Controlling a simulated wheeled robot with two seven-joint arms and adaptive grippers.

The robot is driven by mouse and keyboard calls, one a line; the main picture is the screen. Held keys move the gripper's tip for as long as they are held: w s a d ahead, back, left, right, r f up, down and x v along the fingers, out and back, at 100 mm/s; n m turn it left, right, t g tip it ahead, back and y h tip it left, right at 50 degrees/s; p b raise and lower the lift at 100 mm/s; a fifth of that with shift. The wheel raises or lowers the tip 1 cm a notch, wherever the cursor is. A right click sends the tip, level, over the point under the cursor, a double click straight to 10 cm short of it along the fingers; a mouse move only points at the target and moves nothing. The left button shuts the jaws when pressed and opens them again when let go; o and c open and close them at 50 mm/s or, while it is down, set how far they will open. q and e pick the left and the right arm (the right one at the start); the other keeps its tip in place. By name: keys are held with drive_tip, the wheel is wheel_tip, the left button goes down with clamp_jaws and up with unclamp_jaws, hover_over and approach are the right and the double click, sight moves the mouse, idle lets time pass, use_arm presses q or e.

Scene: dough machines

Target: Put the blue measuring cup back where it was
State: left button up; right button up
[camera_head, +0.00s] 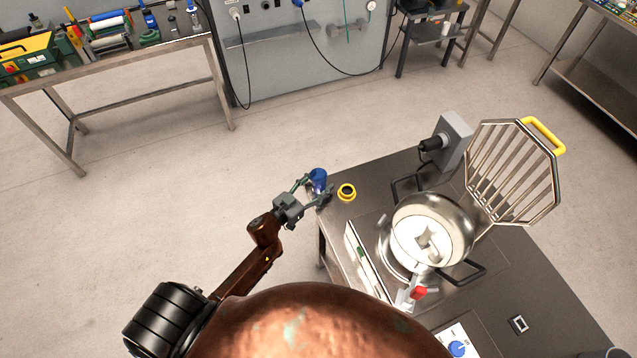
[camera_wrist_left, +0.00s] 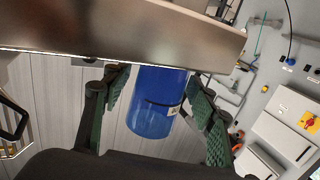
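A yellow ring-shaped item with a dark centre (camera_head: 347,192) stands on the table just right of the cup. My right gripper is out of view.
On the metal table (camera_head: 385,178) stand a steel bowl (camera_head: 432,232) with white contents, a raised grille guard (camera_head: 513,172) with a yellow handle, and a grey motor box (camera_head: 452,140). Open floor lies left of the table. A bench with tools (camera_head: 110,65) stands at the far left.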

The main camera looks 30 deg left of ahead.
use_arm(q)
drive_tip(key=shift+r, duration=0.2)
drive_tip(key=v, duration=1.2)
drive_tip(key=s+a+f+n+g+y, duration=0.1)
drive_tip(key=s+a+f+g+y, duration=0.15)
drive_tip(key=f, duration=0.75)
drive_tip(key=s+a+f+n+g+y, duration=0.1)
drive_tip(key=a+f, duration=0.2)
drive_tip(key=f, duration=0.7)
drive_tip(key=s+a+f+g+y, duration=0.1)
drive_tip(key=s+f+g, duration=0.1)
drive_tip(key=s+f, duration=0.55)
drive_tip(key=s+a+f+g+y, duration=0.15)
drive_tip(key=s+f, duration=0.25)
drive_tip(key=f, duration=0.7)
drive_tip(key=s+d+f+g, duration=0.2)
drive_tip(key=s+f, duration=0.3)
drive_tip(key=s, duration=0.5)
drive_tip(key=s+d+f+g, duration=0.2)
drive_tip(key=s+f+g, duration=0.2)
drive_tip(key=s, duration=0.5)
drive_tip(key=s+d+f+g, duration=0.2)
drive_tip(key=s+f, duration=0.6)
drive_tip(key=s, duration=0.2)
drive_tip(key=shift+s+d+g, duration=0.15)
drive_tip(key=shift+s+g, duration=0.2)
drive_tip(key=shift+g, duration=0.05)
drive_tip(key=shift+f, duration=0.1)
